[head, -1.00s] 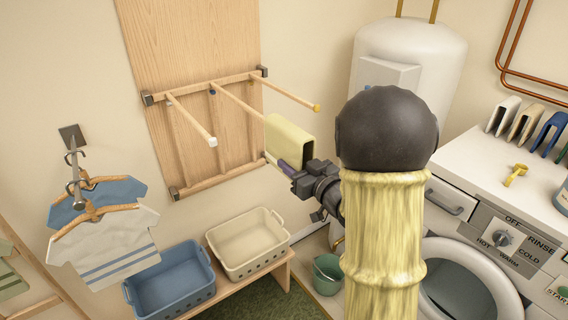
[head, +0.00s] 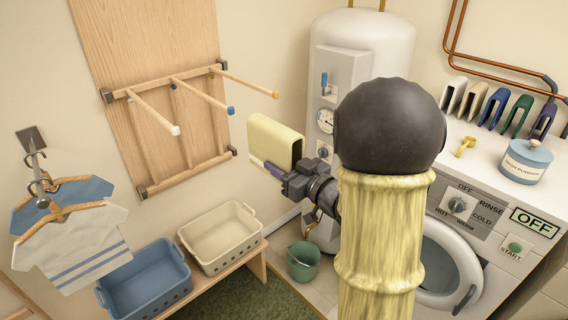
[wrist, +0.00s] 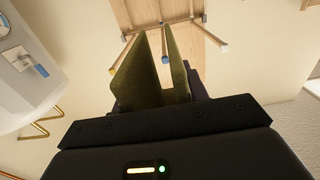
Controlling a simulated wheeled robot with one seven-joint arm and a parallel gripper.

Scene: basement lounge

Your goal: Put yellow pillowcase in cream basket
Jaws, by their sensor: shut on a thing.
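The yellow pillowcase (head: 274,140) is a pale yellow folded slab held in my gripper (head: 272,172). It is in the air to the right of the wooden drying rack, clear of the pegs. In the wrist view the pillowcase (wrist: 150,75) stands out from the jaws as an open fold with two flaps. My gripper is shut on its lower edge; the fingertips are partly hidden. The cream basket (head: 222,240) sits on a low wooden bench, below and to the left of my gripper. Its visible inside looks empty.
A blue basket (head: 146,282) stands left of the cream one on the bench (head: 256,262). The rack's pegs (head: 205,97) jut out above. A green bucket (head: 303,262) is on the floor. Shirts (head: 70,235) hang at left. The washing machine (head: 480,215) and white boiler (head: 350,60) are at right.

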